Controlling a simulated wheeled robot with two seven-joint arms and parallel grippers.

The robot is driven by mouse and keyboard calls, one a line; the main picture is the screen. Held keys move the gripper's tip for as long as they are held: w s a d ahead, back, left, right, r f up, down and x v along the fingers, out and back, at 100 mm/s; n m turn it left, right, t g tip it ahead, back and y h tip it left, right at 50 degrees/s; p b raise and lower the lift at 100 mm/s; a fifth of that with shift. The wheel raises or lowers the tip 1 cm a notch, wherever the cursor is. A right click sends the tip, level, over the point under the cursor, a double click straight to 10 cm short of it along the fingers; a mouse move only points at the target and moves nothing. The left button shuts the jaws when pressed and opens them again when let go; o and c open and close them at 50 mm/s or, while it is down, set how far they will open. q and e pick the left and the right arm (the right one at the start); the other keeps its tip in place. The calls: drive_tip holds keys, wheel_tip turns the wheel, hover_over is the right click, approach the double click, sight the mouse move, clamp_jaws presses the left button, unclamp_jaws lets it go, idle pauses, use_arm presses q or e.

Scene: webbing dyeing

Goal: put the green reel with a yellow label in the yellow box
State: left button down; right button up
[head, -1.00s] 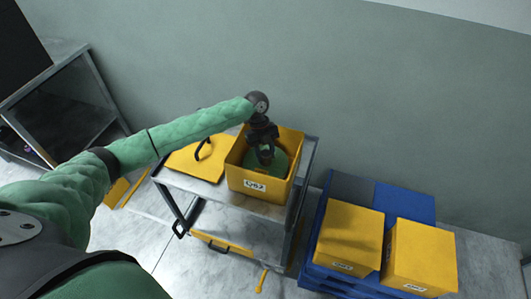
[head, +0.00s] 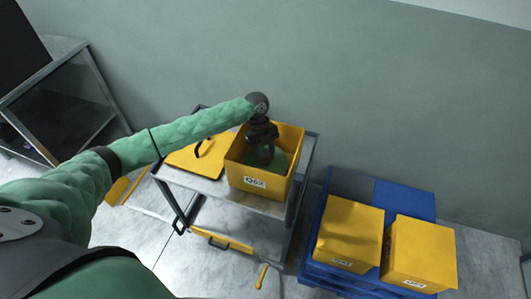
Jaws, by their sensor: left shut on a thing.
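The open yellow box (head: 262,187), marked with a white label, stands on the top of a grey cart. A green reel (head: 281,162) shows inside the box, partly covered by my gripper. My left gripper (head: 262,158) reaches down into the box from above and is shut on the green reel. Its fingertips are mostly hidden by the wrist and the box walls. The reel's yellow label cannot be seen. My right gripper is not in view.
A yellow lid (head: 203,160) with a dark handle lies on the cart (head: 236,196) left of the box. Two closed yellow boxes (head: 349,234) (head: 421,253) stand on a blue pallet (head: 352,184) at right. A grey rack (head: 62,100) stands at left.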

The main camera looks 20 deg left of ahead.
use_arm(q)
drive_tip(key=c, duration=0.9)
unclamp_jaws()
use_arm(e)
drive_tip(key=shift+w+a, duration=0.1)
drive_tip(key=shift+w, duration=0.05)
use_arm(q)
drive_tip(key=shift+r, duration=0.1)
